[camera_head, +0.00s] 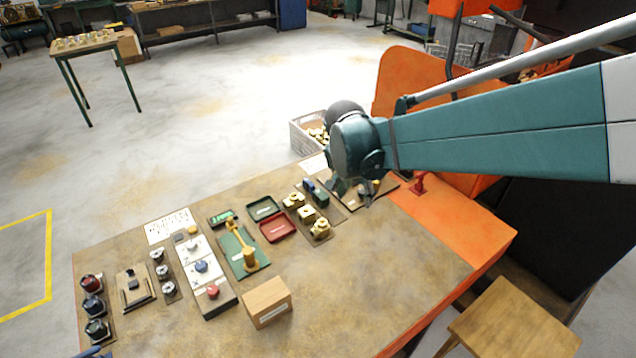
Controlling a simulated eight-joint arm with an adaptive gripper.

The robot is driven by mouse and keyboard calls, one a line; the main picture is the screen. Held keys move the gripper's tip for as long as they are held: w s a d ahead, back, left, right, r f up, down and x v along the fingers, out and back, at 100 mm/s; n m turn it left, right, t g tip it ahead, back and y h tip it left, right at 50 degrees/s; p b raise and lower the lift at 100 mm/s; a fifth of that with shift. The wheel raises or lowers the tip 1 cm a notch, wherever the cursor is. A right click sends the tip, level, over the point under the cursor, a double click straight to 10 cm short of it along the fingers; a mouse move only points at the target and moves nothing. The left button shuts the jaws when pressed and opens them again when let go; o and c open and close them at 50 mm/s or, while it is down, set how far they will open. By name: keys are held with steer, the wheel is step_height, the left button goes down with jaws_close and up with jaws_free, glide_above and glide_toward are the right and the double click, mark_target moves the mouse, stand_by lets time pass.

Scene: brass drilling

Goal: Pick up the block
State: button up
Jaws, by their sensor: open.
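A larger tan wooden block or box (267,302) with a pale label stands near the bench's front edge. I cannot tell which of these the task's block is. My gripper (352,195) points down over the back right of the bench, to the right of the brass blocks. It is open. Small parts on a dark plate (388,188) show beside and behind its fingers; whether the fingers touch any of them is hidden.
A red tray (277,229), a dark green tray (264,208), a green fixture with a brass lever (240,252) and a button panel (206,270) occupy the bench's left half. Its right front is clear. A wooden stool (512,322) stands at lower right.

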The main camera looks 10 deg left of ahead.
steer(key=w+a+f+m+p, duration=0.1)
steer(key=w+a+f+p, duration=0.15)
steer(key=a, duration=0.55)
steer(key=m+h+p, duration=0.2)
glide_above(306, 211)
steer(key=s+a, duration=0.1)
steer(key=s, duration=0.1)
steer(key=shift+g, duration=0.3)
steer(key=f, duration=0.6)
steer(key=shift+w+f, duration=0.25)
steer(key=shift+f, duration=0.05)
steer(key=shift+a+f, duration=0.4)
steer(key=shift+a, duration=0.05)
steer(key=shift+x, duration=1.3)
steer(key=shift+x, duration=2.6)
steer(key=shift+s+a, duration=0.15)
